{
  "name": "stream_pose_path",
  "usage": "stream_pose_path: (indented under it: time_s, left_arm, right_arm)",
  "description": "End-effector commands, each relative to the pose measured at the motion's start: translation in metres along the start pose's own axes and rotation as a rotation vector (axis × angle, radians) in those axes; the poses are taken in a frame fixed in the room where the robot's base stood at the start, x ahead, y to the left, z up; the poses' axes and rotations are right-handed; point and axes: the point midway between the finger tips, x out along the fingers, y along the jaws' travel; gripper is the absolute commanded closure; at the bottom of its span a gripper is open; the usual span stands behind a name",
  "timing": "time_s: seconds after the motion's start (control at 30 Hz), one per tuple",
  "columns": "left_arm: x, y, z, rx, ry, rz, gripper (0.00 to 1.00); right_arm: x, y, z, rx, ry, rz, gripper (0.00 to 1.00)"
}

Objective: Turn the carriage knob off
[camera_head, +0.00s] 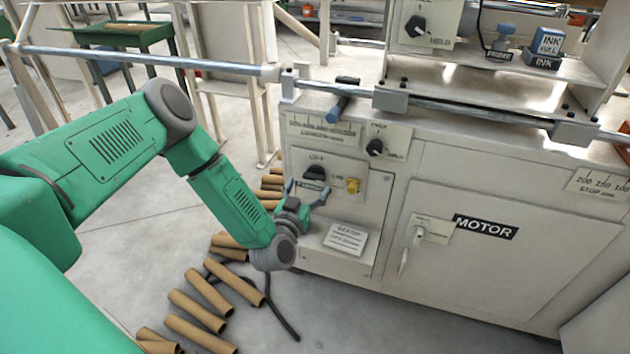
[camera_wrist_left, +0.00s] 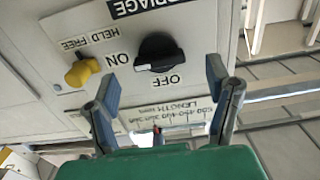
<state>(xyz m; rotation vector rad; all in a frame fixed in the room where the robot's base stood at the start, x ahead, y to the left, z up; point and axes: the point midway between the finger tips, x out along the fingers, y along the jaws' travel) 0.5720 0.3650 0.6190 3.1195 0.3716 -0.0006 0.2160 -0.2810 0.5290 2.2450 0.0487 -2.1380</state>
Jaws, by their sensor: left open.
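The black carriage knob (camera_head: 314,172) sits on the front panel of the machine, between OFF and ON labels. In the left wrist view, which shows the panel upside down, the knob (camera_wrist_left: 158,52) lies under part of a CARRIAGE plate (camera_wrist_left: 155,5). Its grip runs roughly sideways there, with a light mark at the end on the ON side. My left gripper (camera_head: 306,193) is open in front of the panel, just below the knob. In the wrist view its fingers (camera_wrist_left: 160,73) are spread on either side of the knob, apart from it and empty. My right gripper is not in view.
A yellow HELD/FREE knob (camera_head: 353,185) sits right of the carriage knob. A small sign (camera_head: 345,238) stands on the ledge below. A MOTOR door with a handle (camera_head: 405,258) is further right. A steel bar (camera_head: 150,60) runs across above. Cardboard tubes (camera_head: 198,312) lie on the floor.

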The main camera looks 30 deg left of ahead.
Motion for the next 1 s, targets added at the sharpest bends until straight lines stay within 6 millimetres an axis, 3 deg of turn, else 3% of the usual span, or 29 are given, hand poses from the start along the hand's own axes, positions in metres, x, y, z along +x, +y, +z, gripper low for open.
stream_pose_path:
  time_s: [0.1, 0.3, 0.67, 0.8, 0.83, 1.0]
  left_arm:
    - [0.022, -0.001, 0.001, 0.000, 0.003, -0.002, 0.28]
    - [0.043, 0.001, 0.000, 0.003, 0.002, 0.000, 0.28]
    - [0.049, 0.000, 0.000, 0.000, 0.000, 0.001, 0.28]
    - [0.048, 0.000, 0.000, 0.000, -0.001, 0.001, 0.73]
    - [0.048, 0.000, 0.000, 0.000, -0.001, 0.000, 0.79]
    - [0.048, 0.000, 0.000, 0.000, -0.001, -0.001, 0.79]
  right_arm:
    - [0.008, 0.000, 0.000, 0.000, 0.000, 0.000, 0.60]
    - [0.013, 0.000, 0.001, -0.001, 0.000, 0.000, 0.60]
    - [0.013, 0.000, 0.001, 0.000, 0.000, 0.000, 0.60]
    - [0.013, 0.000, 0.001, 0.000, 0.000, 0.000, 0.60]
    - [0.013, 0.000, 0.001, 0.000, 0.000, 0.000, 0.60]
    - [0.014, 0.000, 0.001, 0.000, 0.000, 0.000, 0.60]
